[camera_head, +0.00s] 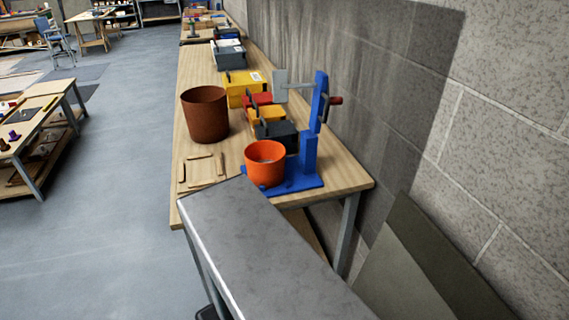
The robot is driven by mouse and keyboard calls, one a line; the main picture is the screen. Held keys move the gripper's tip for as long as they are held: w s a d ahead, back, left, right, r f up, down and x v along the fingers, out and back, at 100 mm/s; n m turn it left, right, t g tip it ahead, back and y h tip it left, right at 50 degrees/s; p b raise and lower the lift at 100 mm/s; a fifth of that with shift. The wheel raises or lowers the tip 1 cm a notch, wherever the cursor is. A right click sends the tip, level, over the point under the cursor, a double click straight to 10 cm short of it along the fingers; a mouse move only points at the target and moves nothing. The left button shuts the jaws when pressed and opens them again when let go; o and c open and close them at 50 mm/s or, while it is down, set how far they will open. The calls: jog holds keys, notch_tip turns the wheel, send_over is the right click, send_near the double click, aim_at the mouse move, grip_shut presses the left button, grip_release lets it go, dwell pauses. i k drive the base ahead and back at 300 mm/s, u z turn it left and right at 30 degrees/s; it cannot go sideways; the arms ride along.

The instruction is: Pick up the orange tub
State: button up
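The orange tub (265,164) stands upright near the front end of the wooden workbench (226,183). It looks round and open at the top, with some small contents showing inside that I cannot make out. It stands at the blue stand (309,150), in front of its upright; I cannot tell if it rests on the blue base or on the bench top. My gripper is not in view.
A larger brown bucket (205,115) stands behind and left of the tub. Yellow, red and dark boxes (243,89) line the wall side. Wooden strips (201,157) lie left of the tub. A grey slab-like surface (262,255) fills the foreground. Open floor (110,180) lies left.

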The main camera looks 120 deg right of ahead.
aim_at(265, 160)
jog(key=z, duration=0.4)
jog(key=k, duration=0.85)
jog(key=z, duration=0.8)
jog(key=i, duration=0.6)
jog(key=z, duration=0.15)
jog(key=k, duration=0.6)
jog(key=u, duration=0.35)
jog(key=i, duration=0.15)
jog(key=z, duration=0.25)
